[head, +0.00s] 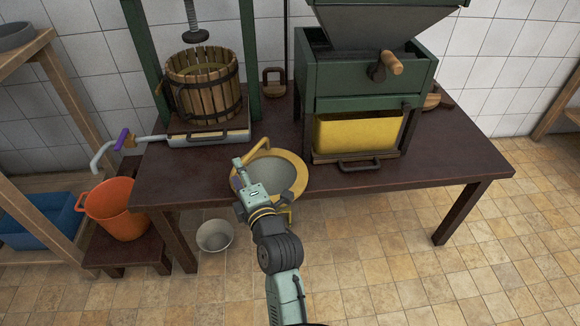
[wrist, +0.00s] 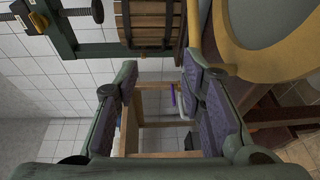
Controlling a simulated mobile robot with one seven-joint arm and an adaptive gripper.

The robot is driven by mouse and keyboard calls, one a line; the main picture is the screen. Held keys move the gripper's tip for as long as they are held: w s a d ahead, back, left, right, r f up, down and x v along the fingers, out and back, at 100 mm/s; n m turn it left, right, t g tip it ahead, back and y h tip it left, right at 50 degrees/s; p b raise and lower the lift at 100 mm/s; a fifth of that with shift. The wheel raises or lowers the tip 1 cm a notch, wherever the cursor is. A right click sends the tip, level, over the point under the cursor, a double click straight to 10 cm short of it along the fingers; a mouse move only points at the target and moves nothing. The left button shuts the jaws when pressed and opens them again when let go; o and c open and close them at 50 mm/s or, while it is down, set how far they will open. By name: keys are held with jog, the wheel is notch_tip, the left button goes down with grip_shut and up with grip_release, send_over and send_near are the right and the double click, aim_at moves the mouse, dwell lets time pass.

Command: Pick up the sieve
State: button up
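The sieve (head: 272,172) is a round grey bowl with a wide yellow rim and yellow handles at its back and front. It sits at the front edge of the dark table. My gripper (head: 259,178) is over its near left part, hiding some of the bowl and rim. In the wrist view the sieve (wrist: 270,62) fills the upper right, beside the fingers and not between them. My gripper (wrist: 160,95) is open, with nothing held between its pads. Whether it touches the sieve I cannot tell.
On the table (head: 420,180), a wooden basket press (head: 203,85) stands at left and a green crusher (head: 330,75) with a yellow bin (head: 357,132) at right. An orange bucket (head: 118,208) stands on a low stool at left. A grey bowl (head: 215,235) is on the floor below.

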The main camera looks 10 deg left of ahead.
aim_at(246, 162)
jog(key=shift+n+h, duration=0.4)
jog(key=shift+h, duration=0.1)
jog(key=d+f, duration=0.3)
jog(key=shift+w+f, duration=0.15)
jog(key=shift+w, duration=0.2)
jog(key=p+x, duration=0.1)
jog(key=x, duration=0.3)
jog(key=shift+w+a+f, duration=0.15)
jog(key=shift+w+a, duration=0.05)
jog(key=shift+w, duration=0.05)
jog(key=p+x, duration=0.2)
jog(key=x, duration=0.2)
jog(key=shift+w+a, duration=0.15)
jog(key=shift+w, duration=0.25)
jog(key=shift+w+a+f, duration=0.15)
jog(key=shift+w+a, duration=0.1)
jog(key=shift+w, duration=0.1)
grip_shut()
